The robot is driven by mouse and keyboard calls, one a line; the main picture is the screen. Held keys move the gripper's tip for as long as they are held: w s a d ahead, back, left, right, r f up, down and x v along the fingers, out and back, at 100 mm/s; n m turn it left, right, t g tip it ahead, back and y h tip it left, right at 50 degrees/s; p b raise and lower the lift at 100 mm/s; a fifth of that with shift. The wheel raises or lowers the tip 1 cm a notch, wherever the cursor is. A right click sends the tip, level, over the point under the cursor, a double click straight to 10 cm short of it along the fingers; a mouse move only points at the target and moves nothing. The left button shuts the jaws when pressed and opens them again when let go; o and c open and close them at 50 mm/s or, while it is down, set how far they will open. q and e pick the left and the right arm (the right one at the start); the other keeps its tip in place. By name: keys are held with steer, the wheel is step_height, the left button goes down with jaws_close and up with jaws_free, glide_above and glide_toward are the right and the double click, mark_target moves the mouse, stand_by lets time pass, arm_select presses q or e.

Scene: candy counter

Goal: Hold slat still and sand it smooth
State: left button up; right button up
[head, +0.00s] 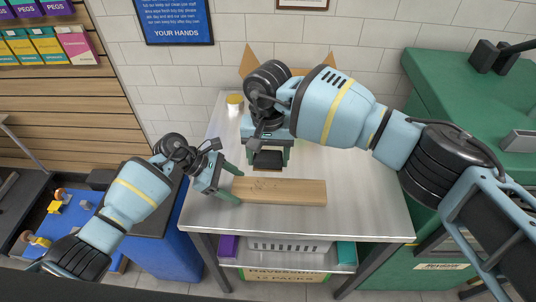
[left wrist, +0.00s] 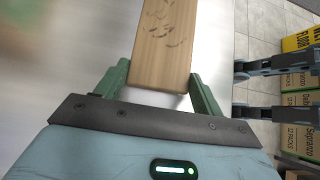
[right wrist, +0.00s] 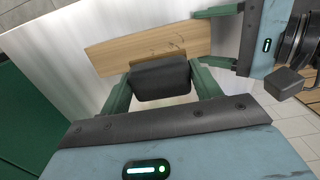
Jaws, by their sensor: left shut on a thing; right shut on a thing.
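A pale wooden slat (head: 300,190) lies flat on the metal table, with dark rough marks near its left end. My left gripper (head: 232,183) is shut on that left end, one finger on each long side. The left wrist view shows the slat (left wrist: 165,65) between the green fingers. My right gripper (head: 268,152) is shut on a dark sanding block (head: 267,161). It holds the block behind the marked part of the slat, seemingly above the table. In the right wrist view the block (right wrist: 160,78) overlaps the slat's near edge; contact cannot be told.
The metal table (head: 375,205) is mostly clear around the slat. A small yellow-lidded jar (head: 235,101) stands at its back left. A green cabinet (head: 460,95) borders the right side, and a blue unit (head: 170,235) with items stands at the left. A white basket (head: 290,245) is below.

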stand_by(0.4)
glide_above(274, 189)
step_height(274, 189, down, 5)
steer(key=shift+f, duration=0.1)
steer(key=shift+f, duration=1.45)
steer(key=shift+f, duration=0.1)
steer(key=shift+f, duration=0.6)
steer(key=shift+w+f, duration=0.1)
steer(key=shift+f, duration=0.15)
stand_by(0.7)
steer(key=shift+f, duration=0.1)
stand_by(0.6)
